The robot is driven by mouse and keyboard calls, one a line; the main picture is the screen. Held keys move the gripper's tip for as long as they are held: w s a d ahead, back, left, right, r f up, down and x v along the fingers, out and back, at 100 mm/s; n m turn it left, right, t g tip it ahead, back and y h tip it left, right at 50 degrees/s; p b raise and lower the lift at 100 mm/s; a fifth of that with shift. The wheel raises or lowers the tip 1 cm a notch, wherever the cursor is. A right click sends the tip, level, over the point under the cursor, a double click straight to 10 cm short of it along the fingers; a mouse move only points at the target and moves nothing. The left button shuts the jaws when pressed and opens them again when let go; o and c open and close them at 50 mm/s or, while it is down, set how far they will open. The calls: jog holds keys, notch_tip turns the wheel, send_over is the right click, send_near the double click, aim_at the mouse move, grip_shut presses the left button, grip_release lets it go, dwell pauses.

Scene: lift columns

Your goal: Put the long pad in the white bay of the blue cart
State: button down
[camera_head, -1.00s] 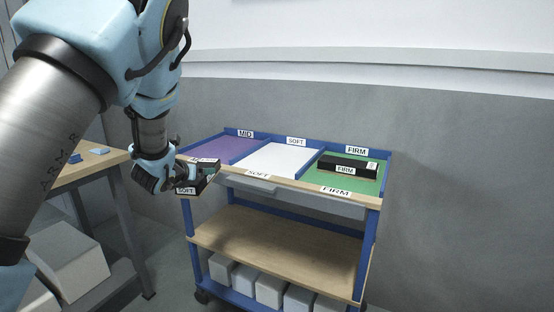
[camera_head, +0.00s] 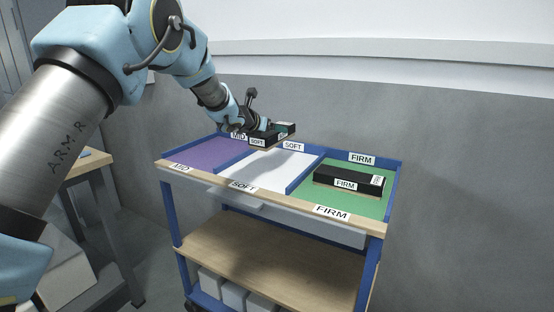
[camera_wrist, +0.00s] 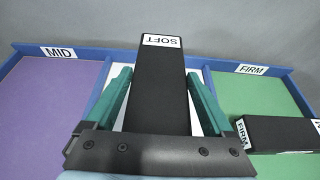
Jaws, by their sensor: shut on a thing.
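The long pad (camera_head: 264,140) is black with a white SOFT label. My gripper (camera_head: 272,130) is shut on it and holds it above the cart top, over the back part of the white bay. In the wrist view the pad (camera_wrist: 160,90) lies between the two green fingers, its SOFT label at the far end. The white bay (camera_head: 262,172), labelled SOFT, is the middle bay of the blue cart (camera_head: 170,205). It looks empty. In the wrist view the pad and fingers hide most of it.
The purple MID bay (camera_head: 205,153) on the left is empty. The green FIRM bay (camera_head: 368,203) on the right holds a black FIRM pad (camera_head: 345,181). Blue dividers separate the bays. A workbench (camera_head: 85,165) stands at the left, and a grey wall is behind.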

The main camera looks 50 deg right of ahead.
aim_at(268, 141)
notch_tip(268, 141, down, 9)
jog(key=shift+r+p, duration=0.15)
jog(key=shift+p, duration=0.45)
grip_release()
jog(key=b+v, duration=0.3)
jog(key=v, duration=0.9)
